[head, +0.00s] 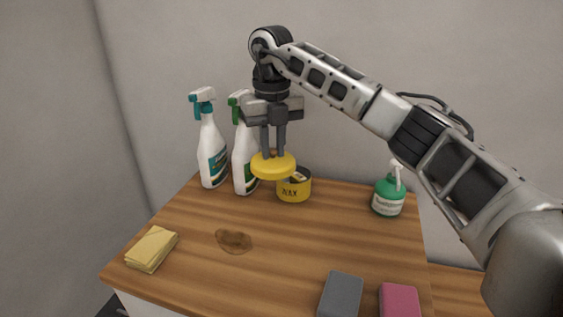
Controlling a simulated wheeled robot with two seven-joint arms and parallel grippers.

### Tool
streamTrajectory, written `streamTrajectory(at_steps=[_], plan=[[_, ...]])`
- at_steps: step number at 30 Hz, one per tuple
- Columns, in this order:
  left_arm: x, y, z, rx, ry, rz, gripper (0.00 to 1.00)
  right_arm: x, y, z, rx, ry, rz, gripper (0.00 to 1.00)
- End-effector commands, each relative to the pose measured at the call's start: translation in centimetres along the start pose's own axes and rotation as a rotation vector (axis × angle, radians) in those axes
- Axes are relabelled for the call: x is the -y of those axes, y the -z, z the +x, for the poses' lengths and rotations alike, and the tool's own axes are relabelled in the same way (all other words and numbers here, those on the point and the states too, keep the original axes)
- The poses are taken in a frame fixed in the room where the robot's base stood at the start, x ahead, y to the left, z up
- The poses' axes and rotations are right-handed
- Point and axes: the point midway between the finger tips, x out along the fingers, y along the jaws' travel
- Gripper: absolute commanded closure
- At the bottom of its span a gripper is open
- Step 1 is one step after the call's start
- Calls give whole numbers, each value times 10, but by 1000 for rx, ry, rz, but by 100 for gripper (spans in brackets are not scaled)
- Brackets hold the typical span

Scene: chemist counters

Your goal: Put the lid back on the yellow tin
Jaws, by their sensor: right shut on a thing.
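The yellow tin (294,190), marked WAX, stands upright on the wooden counter towards the back. It is open at the top and something pale shows inside. My right gripper (273,153) points down and is shut on the round yellow lid (272,168). The lid is held roughly level, in front of and to the left of the tin's opening in the picture, and covers part of the tin's left rim. Whether the lid touches the tin cannot be told. My left gripper is not in view.
Two white spray bottles, one with a teal head (211,152) and one with a green head (243,165), stand left of the tin. A green pump bottle (388,196) stands right. A yellow cloth (151,249), brown stain (233,240), grey block (341,295) and pink block (399,300) lie nearer.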

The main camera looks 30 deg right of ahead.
Motion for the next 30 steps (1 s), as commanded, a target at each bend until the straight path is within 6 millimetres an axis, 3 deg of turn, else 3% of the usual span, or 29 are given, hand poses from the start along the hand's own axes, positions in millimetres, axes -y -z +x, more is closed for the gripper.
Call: streamTrajectory(at_steps=[3,10,18,30], plan=[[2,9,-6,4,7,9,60,15,-31,-2,-4,-1,-55,100],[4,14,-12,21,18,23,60,50,-67,12,-2,-1,-178,100],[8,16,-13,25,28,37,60,79,-78,27,0,-1,-283,100],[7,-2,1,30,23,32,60,81,-78,53,1,-1,-294,100]])
